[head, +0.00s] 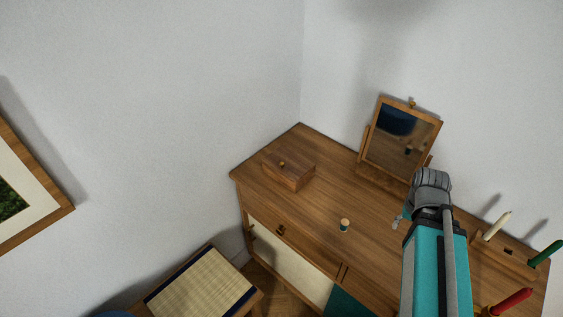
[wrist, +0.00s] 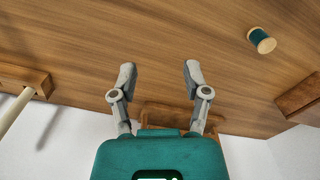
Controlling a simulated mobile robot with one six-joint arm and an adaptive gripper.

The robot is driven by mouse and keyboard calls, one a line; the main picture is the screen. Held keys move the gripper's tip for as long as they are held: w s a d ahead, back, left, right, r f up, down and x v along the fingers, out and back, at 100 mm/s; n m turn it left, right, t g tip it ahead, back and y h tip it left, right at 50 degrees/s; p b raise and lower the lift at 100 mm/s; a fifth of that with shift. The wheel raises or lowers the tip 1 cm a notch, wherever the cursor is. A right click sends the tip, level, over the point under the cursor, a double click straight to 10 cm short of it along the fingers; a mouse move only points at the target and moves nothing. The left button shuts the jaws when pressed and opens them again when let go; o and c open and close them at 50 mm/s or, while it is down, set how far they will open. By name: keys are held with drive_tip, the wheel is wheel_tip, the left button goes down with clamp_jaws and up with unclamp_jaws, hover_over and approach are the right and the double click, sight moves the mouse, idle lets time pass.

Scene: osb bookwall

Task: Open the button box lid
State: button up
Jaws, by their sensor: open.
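The button box (head: 289,172) is a small wooden box with a little knob on top, on the back left of the wooden desk (head: 300,210). Its lid looks shut. Part of a brown wooden block, which looks like the same box (wrist: 302,98), shows at the right edge of the wrist view. My gripper (wrist: 156,76) is open, with nothing between its fingers, over the desk. In the head view it is mostly hidden behind my arm, well to the right of the box and apart from it.
A thread spool (head: 345,225) stands on the desk between the box and my arm; it also shows in the wrist view (wrist: 262,40). A tilting mirror (head: 402,138) stands at the back. A peg rack with coloured pegs (head: 497,226) is at right. Desk around the box is clear.

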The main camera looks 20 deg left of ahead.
drive_tip(key=shift+w, duration=0.1)
wheel_tip(320, 180, up, 9)
drive_tip(key=n+t+y+p, duration=0.3)
drive_tip(key=n+p, duration=0.4)
drive_tip(key=n, duration=0.2)
hover_over(282, 163)
drive_tip(key=s+d, duration=0.4)
drive_tip(key=shift+s+f, duration=0.1)
drive_tip(key=shift+f, duration=0.1)
drive_tip(key=shift+f, duration=0.1)
drive_tip(key=b+x, duration=1.2)
drive_tip(key=x, duration=0.1)
drive_tip(key=shift+w+a+f+b, duration=0.2)
drive_tip(key=shift+w+b, duration=0.05)
drive_tip(key=shift+b, duration=0.05)
